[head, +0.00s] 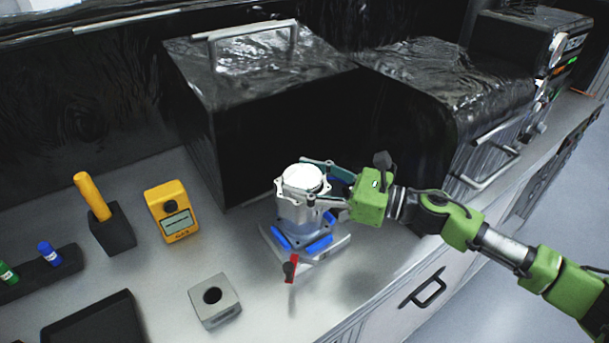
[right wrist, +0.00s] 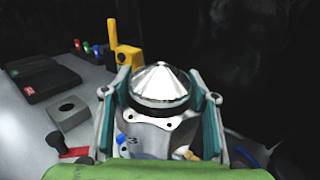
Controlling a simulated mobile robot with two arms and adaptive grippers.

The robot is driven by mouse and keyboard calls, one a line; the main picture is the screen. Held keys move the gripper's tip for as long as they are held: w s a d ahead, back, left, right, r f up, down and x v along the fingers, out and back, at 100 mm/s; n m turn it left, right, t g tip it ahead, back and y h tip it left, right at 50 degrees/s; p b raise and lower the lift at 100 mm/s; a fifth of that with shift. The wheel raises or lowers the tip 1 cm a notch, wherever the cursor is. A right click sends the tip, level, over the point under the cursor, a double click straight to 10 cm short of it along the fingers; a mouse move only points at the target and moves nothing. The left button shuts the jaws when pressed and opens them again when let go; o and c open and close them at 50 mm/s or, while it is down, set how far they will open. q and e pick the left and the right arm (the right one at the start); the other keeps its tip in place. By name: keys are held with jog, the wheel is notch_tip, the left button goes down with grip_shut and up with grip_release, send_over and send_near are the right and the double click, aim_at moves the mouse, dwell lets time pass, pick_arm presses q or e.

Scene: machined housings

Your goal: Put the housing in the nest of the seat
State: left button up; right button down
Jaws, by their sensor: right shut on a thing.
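The housing (head: 298,211) is a silver machined body with a flanged rim and a bright, cone-like top. It stands about upright at the seat (head: 328,250), a pale base plate with blue pads around its nest and a red lever (head: 291,268) at the front. My right gripper (head: 314,182) comes from the right and is shut on the housing near its rim. In the right wrist view the housing (right wrist: 158,128) sits between both fingers. Its lower end is among the blue pads; I cannot tell whether it touches the nest floor. My left gripper is not in view.
A grey block with a round hole (head: 224,306) lies in front left. A yellow meter (head: 172,211), a yellow-handled tool in a black holder (head: 113,232) and a rack of vials (head: 40,275) stand left. A large dark box (head: 265,75) is close behind the seat.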

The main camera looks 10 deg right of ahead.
jog(key=c, duration=1.1)
grip_release()
jog(key=shift+o, duration=1.3)
jog(key=shift+s+d+f, duration=0.1)
jog(key=shift+d+f, duration=0.05)
jog(key=shift+d, duration=0.05)
jog(key=b+v, duration=0.6)
jog(key=v, duration=0.5)
jog(key=shift+s+d+r+b, duration=0.15)
jog(key=shift+s+r+b, duration=0.1)
jog(key=shift+b, duration=0.15)
